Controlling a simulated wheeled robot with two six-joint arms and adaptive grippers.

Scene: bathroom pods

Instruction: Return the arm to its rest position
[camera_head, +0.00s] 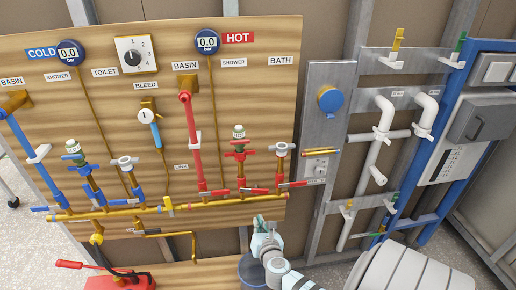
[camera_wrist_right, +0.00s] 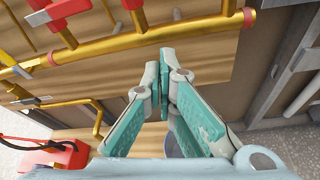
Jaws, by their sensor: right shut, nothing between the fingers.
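My right gripper (camera_head: 262,226) is in the lower middle of the head view, in front of the lower edge of the wooden panel (camera_head: 105,28). Its arm comes in from the bottom right. In the right wrist view the gripper (camera_wrist_right: 165,85) shows its teal-padded fingers closed together with nothing between them. It appears apart from the brass pipe (camera_wrist_right: 195,35) behind it. My left gripper is not in the head view.
The panel carries red valves (camera_head: 239,152), blue-handled valves and two round gauges (camera_head: 207,42). A red pump (camera_head: 118,281) is at the lower left, a dark bucket (camera_head: 252,270) below my gripper. White pipes (camera_head: 378,140), a blue frame and a large white ribbed object (camera_head: 415,268) stand right.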

